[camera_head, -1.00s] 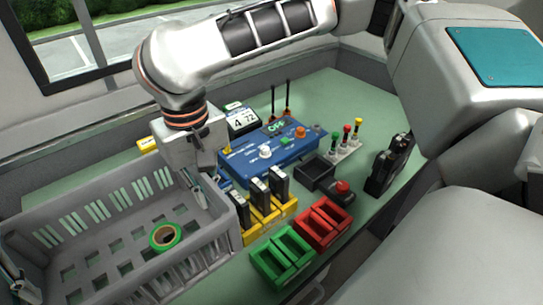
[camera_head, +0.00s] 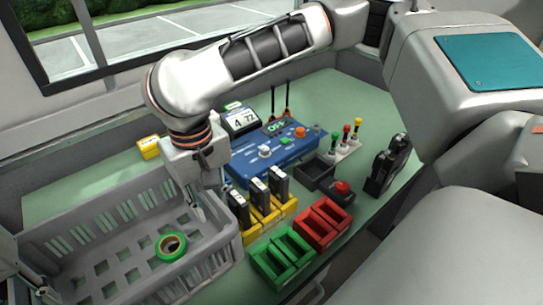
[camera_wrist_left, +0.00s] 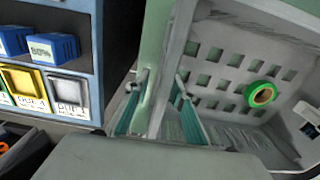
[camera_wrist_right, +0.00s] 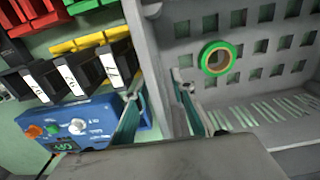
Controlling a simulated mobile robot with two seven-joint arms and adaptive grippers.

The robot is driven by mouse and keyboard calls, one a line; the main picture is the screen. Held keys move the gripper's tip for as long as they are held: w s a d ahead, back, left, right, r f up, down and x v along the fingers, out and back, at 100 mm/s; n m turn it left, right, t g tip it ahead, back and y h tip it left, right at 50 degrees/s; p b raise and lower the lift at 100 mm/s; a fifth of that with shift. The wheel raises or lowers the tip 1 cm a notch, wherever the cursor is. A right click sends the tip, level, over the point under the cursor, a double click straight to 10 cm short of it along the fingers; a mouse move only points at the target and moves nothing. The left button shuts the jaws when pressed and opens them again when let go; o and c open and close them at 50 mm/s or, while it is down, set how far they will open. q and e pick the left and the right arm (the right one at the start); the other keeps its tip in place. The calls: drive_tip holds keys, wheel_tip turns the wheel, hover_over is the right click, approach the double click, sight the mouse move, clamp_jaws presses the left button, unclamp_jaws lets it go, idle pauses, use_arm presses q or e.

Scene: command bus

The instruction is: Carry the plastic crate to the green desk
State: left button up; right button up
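The grey plastic crate (camera_head: 105,202) fills the lower left of the head view, with a green tape roll (camera_head: 171,247) inside. My right gripper (camera_head: 207,207) is at the crate's right wall. In the right wrist view its fingers (camera_wrist_right: 160,100) lie on either side of that wall, closed on it. My left gripper (camera_head: 22,275) shows only partly at the left edge of the head view. In the left wrist view its fingers (camera_wrist_left: 161,85) straddle the opposite wall. The green desk top (camera_head: 330,95) lies behind and right of the crate. I cannot tell whether the crate touches a surface.
Black-and-yellow holders (camera_head: 262,205), a green bin (camera_head: 283,258), a red bin (camera_head: 322,224) and a blue control box (camera_head: 275,155) stand close right of the crate. A small yellow box (camera_head: 149,147) sits behind it. Blue boxes (camera_wrist_left: 53,46) stand on a shelf beside my left gripper.

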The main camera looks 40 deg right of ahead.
use_arm(q)
drive_tip(key=shift+r, duration=0.1)
wheel_tip(320, 180, up, 12)
drive_tip(key=shift+f, duration=0.15)
use_arm(e)
wheel_tip(320, 180, up, 12)
idle(0.9)
idle(0.5)
